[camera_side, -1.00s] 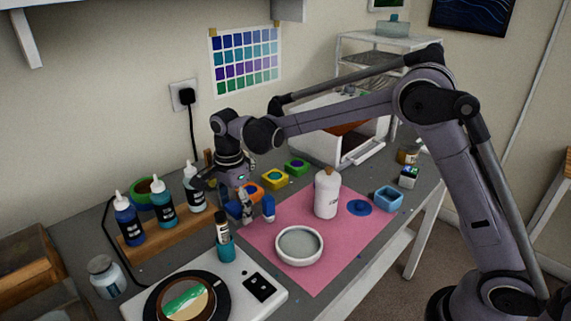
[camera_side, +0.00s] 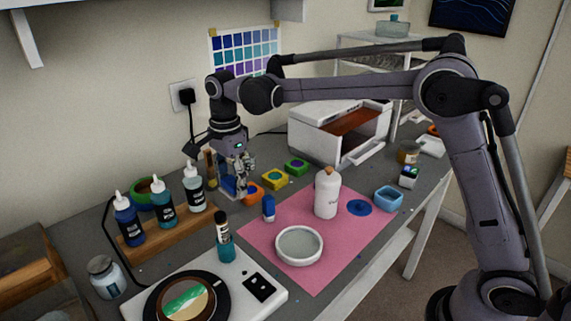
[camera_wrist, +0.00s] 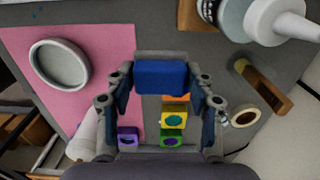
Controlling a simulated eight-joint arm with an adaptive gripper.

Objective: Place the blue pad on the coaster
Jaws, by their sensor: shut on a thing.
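In the wrist view my gripper (camera_wrist: 160,90) is shut on a blue block (camera_wrist: 160,77), taken as the blue pad, which sits between its fingertips. In the side view my gripper (camera_side: 235,182) is in front of the wall, behind the back left part of the pink mat; the blue at its tips is small and partly hidden. A wood-rimmed disc (camera_side: 186,301) with green and white inside lies on the round plate of a white device at the front; it may be the coaster. A flat blue disc (camera_side: 359,208) lies on the mat. I cannot tell for sure which is the coaster.
The pink mat (camera_side: 330,265) carries a white bottle (camera_side: 327,195), a pale round dish (camera_side: 299,245) and a small upright blue item (camera_side: 268,209). Dropper bottles (camera_side: 163,207) stand in a wooden rack at left. Orange, yellow (camera_side: 275,177) and green blocks stand by my gripper.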

